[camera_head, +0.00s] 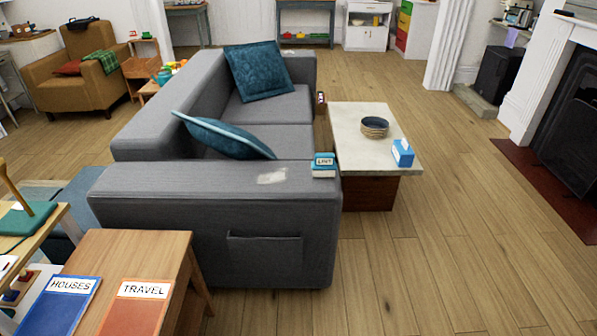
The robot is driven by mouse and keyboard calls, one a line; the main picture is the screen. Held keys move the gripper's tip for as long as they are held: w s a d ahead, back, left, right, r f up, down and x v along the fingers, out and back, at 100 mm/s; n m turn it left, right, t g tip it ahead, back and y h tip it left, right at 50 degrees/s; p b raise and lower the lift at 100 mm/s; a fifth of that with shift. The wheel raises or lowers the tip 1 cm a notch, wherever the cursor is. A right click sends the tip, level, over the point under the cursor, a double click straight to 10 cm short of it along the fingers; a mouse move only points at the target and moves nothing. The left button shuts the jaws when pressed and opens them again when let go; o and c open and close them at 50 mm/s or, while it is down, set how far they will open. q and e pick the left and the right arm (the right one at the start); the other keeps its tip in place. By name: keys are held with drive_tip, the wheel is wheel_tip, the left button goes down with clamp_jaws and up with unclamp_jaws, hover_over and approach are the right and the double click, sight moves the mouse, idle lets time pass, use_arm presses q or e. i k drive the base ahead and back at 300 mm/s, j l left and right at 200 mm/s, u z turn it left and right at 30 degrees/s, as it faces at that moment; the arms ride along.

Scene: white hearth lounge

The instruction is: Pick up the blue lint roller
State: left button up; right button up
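A small teal-blue and white item labelled "LINT" (323,165) sits on the near arm of the grey sofa (285,220), close to its right end. It looks like the blue lint roller or its pack; its roller shape is hard to make out. A pale flat patch or cloth (272,177) lies to its left on the same arm. Neither of my grippers is in view, and nothing touches the lint item.
A coffee table (350,147) behind the sofa arm holds a dark bowl and a blue-white box (402,153). A wooden side table (135,255) with two books stands at front left. Wooden floor (440,250) is clear at right, before the fireplace.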

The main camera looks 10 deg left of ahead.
sight(323, 165)
drive_tip(key=i+l+u, duration=0.25)
drive_tip(key=i+l, duration=0.4)
drive_tip(key=i+l+u, duration=0.25)
drive_tip(key=i+l, duration=0.3)
drive_tip(key=l, duration=0.2)
